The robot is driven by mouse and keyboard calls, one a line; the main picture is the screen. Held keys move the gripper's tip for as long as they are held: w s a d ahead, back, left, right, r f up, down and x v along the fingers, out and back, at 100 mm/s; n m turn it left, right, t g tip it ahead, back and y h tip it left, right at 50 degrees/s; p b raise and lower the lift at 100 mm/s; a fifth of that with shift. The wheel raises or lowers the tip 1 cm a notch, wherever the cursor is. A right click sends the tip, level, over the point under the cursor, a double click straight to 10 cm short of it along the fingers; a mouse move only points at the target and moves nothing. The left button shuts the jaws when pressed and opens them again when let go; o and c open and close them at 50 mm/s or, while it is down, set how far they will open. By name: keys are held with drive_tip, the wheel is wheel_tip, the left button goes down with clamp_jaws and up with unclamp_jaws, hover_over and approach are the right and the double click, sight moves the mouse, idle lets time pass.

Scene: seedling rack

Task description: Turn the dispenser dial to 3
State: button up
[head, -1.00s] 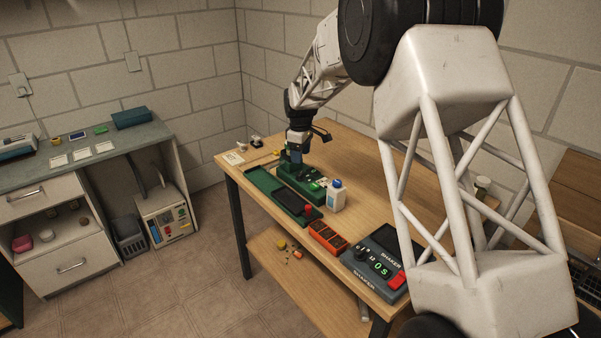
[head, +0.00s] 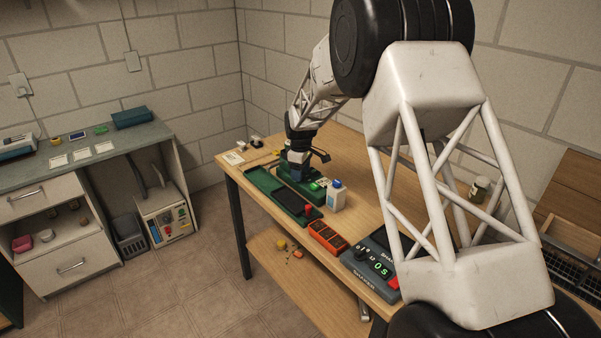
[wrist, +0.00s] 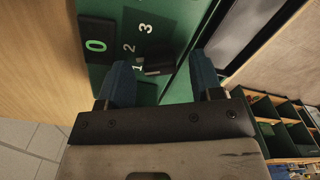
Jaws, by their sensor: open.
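The green dispenser (head: 291,193) sits along the left part of the wooden table. In the wrist view its green face (wrist: 175,25) carries the white numerals 1, 2 and 3 and a black display (wrist: 96,45) reading a green 0. A dark dial (wrist: 158,66) shows beside the 1, partly in shadow; I cannot tell for certain where it points. My gripper (wrist: 162,76) is open, with one blue finger on each side of the dial. I cannot tell whether the fingers touch it. In the head view my gripper (head: 297,170) is down at the dispenser and hides the dial.
A jar (head: 479,188) stands at right. The table behind the bottle is clear.

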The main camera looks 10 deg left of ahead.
drive_tip(key=shift+f, duration=0.2)
drive_tip(key=c, duration=0.9)
drive_tip(key=shift+c, duration=0.2)
drive_tip(key=shift+m, duration=0.4)
drive_tip(key=m, duration=1.2)
drive_tip(key=shift+m, duration=0.3)
